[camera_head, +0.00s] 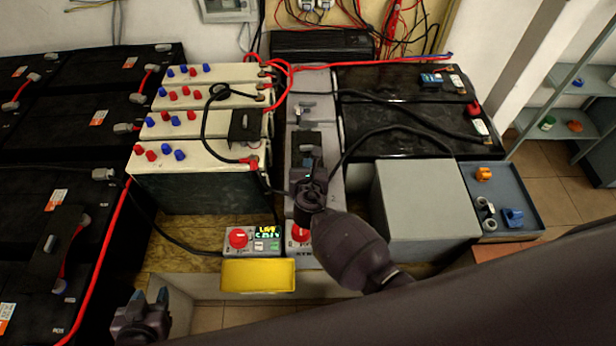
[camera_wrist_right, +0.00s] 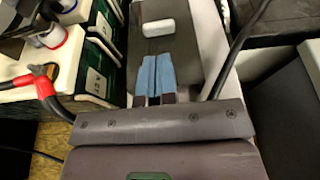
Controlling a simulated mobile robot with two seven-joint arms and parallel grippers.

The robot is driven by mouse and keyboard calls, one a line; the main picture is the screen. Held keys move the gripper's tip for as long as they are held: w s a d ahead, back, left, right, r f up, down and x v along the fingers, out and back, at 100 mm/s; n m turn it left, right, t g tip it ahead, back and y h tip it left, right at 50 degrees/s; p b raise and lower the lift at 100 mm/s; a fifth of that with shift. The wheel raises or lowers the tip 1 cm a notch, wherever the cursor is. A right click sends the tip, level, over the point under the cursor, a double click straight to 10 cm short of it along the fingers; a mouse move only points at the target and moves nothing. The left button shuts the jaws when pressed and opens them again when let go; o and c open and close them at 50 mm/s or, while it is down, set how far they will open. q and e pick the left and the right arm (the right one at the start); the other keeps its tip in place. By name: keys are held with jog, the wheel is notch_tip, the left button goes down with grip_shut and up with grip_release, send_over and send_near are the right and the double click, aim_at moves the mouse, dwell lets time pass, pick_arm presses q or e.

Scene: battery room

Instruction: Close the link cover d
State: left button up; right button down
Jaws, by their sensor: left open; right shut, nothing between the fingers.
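No letter d is legible on any cover, so I cannot tell for sure which one is link cover d. A dark flat cover (camera_head: 305,141) lies on the grey centre strip, just beyond my right gripper (camera_head: 307,172). In the right wrist view a dark grey plate (camera_wrist_right: 192,47) with a pale knob (camera_wrist_right: 158,28) lies under the blue fingertips (camera_wrist_right: 156,75), which are shut together with nothing between them. Whether they touch the plate is unclear. Another black cover (camera_head: 247,127) lies on the cream batteries. My left gripper (camera_head: 150,298) is open and empty at the lower left.
Cream batteries (camera_head: 200,165) with red and blue caps stand left of the strip. Black batteries (camera_head: 405,128) and a grey box (camera_head: 425,205) stand to its right. Black cables cross both sides. A yellow box (camera_head: 258,275) and red-button controller (camera_head: 250,241) are in front.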

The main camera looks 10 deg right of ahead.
aim_at(307, 147)
jog(key=x, duration=0.2)
jog(key=r+x, duration=0.1)
jog(key=x, duration=0.1)
jog(key=shift+w+d+f, duration=0.1)
jog(key=shift+w+f, duration=0.05)
jog(key=shift+w, duration=0.35)
pick_arm(q)
jog(key=shift+s+f, duration=0.15)
jog(key=shift+f, duration=0.45)
jog(key=shift+s, duration=0.15)
jog(key=shift+f+b, duration=0.1)
jog(key=shift+b, duration=0.2)
pick_arm(e)
jog(key=shift+w, duration=0.1)
